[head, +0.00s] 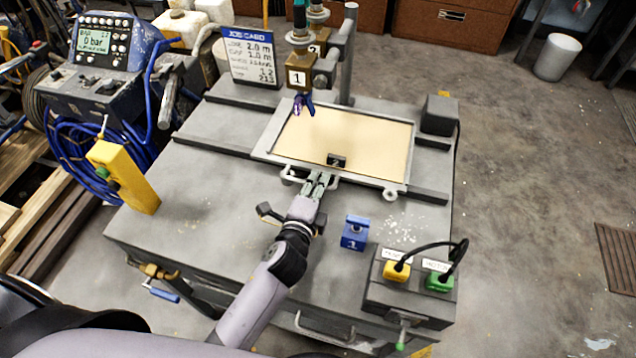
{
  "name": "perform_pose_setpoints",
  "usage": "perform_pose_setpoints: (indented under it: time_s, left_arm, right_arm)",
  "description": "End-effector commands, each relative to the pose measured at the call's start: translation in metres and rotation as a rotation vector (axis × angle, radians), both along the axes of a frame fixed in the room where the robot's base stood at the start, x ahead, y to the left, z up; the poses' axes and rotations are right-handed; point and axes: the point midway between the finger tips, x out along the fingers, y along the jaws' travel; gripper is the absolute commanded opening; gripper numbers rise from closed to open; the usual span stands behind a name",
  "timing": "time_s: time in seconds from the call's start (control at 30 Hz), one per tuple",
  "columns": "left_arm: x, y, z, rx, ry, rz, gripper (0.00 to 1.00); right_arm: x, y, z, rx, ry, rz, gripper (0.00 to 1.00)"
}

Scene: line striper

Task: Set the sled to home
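The sled appears to be the pale-framed tray (262,148) with a tan board (355,135) on it, lying across dark rails on the grey machine table. A light bar handle (365,184) runs along its front edge. My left gripper (318,177) reaches up from below, with its fingertips at the left part of this handle. The fingers overlap the bar, so I cannot tell whether they are closed on it. My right gripper is not in view.
A nozzle block marked 1 (299,76) hangs over the board's back left. A blue block marked 1 (355,233) stands right of my arm. A control box (410,299) with yellow and green plugs is at front right. A yellow pendant (124,177) stands at left. A job card (250,57) stands behind.

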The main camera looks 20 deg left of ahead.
Motion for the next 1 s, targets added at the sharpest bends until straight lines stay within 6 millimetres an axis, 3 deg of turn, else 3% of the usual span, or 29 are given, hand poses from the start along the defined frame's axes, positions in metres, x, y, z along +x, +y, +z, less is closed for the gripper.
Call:
perform_pose_setpoints:
  time_s: [0.3, 1.0]
  left_arm:
    - [-0.0003, -0.0001, 0.0002, 0.000, 0.000, 0.000, 0.00]
    - [-0.0007, 0.0024, -0.0002, 0.001, 0.002, 0.000, 0.00]
  right_arm:
    - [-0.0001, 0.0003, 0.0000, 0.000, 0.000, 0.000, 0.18]
    - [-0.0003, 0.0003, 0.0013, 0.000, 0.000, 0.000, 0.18]
